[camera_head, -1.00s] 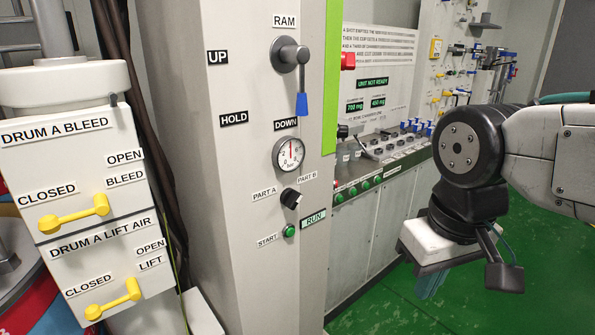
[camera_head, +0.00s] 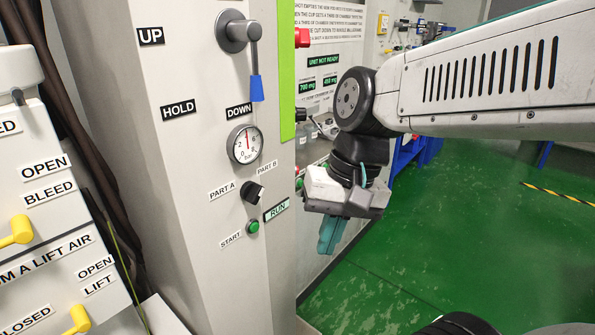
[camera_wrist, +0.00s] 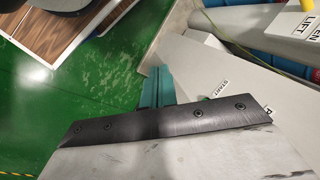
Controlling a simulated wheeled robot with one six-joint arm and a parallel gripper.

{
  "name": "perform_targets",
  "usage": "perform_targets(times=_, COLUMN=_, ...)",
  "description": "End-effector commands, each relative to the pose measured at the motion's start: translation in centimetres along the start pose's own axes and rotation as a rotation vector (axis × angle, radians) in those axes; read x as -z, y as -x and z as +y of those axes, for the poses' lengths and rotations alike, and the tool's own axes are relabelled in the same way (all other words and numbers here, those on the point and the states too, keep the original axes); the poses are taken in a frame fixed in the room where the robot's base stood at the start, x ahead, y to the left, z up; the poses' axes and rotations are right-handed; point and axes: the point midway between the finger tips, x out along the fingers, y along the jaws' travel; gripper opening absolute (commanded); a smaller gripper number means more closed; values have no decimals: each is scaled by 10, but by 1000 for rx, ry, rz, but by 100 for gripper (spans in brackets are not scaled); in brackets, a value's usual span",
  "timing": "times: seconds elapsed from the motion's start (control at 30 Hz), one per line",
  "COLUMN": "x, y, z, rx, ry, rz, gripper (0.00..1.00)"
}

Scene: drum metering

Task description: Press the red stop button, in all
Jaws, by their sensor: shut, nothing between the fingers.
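In the wrist view the shut fingers (camera_wrist: 158,86) are over the green floor beside a grey panel edge. The red button does not show in the wrist view.
The column front carries a RAM lever (camera_head: 257,88) with a blue grip, a gauge (camera_head: 245,144), a black selector (camera_head: 252,192) and a green start button (camera_head: 253,227). Yellow-handled drum valves (camera_head: 16,231) stand at left. Green floor (camera_head: 450,220) is clear at right.

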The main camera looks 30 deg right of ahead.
Motion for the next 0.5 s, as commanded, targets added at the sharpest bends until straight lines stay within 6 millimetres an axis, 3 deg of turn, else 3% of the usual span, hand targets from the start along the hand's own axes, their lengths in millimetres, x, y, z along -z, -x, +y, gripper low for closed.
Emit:
perform_targets(times=0.13, x=48, y=-11, z=-30, rx=235, ry=-540, rz=-169, gripper=0)
perform_targets(times=0.27, x=110, y=-13, z=-43, rx=448, ry=-1041, rz=-335, gripper=0)
perform_targets(times=0.37, x=167, y=-14, z=-36, rx=613, ry=-1424, rz=-481, gripper=0)
perform_targets(times=0.5, x=252, y=-17, z=5, rx=856, ry=-1935, rz=-722, gripper=0)
